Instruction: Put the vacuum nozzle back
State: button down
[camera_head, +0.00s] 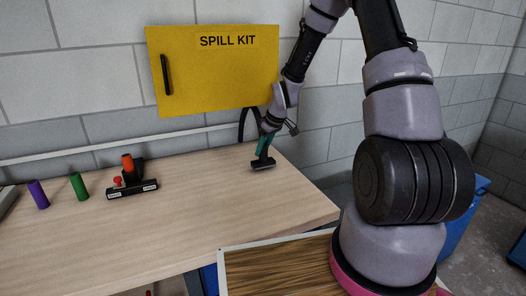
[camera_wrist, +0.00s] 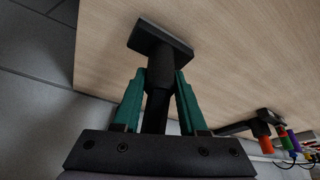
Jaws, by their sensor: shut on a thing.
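The vacuum nozzle (camera_head: 262,164) is black, with a flat, wide foot and a round neck. My gripper (camera_head: 265,146) is shut on its neck near the table's back right corner, below the yellow cabinet. In the wrist view the teal fingers of my gripper (camera_wrist: 158,88) close on both sides of the neck, and the nozzle's foot (camera_wrist: 160,42) sticks out beyond the fingertips, over the wood. I cannot tell whether the foot touches the table. A black holder (camera_head: 132,190) with small white labels stands to the left on the table, with an orange-topped piece and a red knob.
A green cylinder (camera_head: 78,187) and a purple cylinder (camera_head: 38,194) stand left of the holder. The wooden table (camera_head: 200,215) is clear between holder and nozzle. A yellow SPILL KIT cabinet (camera_head: 212,75) hangs on the wall behind. A blue bin (camera_head: 475,210) is at right.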

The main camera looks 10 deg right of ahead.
jog(key=shift+a+f, duration=0.1)
jog(key=shift+f, duration=0.4)
jog(key=shift+f, duration=0.15)
jog(key=shift+c, duration=2.3)
grip_release()
jog(key=s+d+r+m+t+h, duration=0.1)
jog(key=s+d+r+m, duration=0.1)
jog(key=s+r, duration=0.5)
jog(key=s+d+r+m, duration=0.2)
jog(key=s+r, duration=0.1)
jog(key=r, duration=0.8)
jog(key=s+d+r+m+t+h, duration=0.1)
jog(key=s+r+m, duration=0.1)
jog(key=s+r, duration=0.5)
jog(key=s+r+m+t+y, duration=0.1)
jog(key=s+r+m, duration=0.4)
jog(key=s+r, duration=0.5)
jog(key=shift+s+d+m+t, duration=0.4)
jog(key=shift+s+d, duration=0.05)
jog(key=shift+s, duration=0.65)
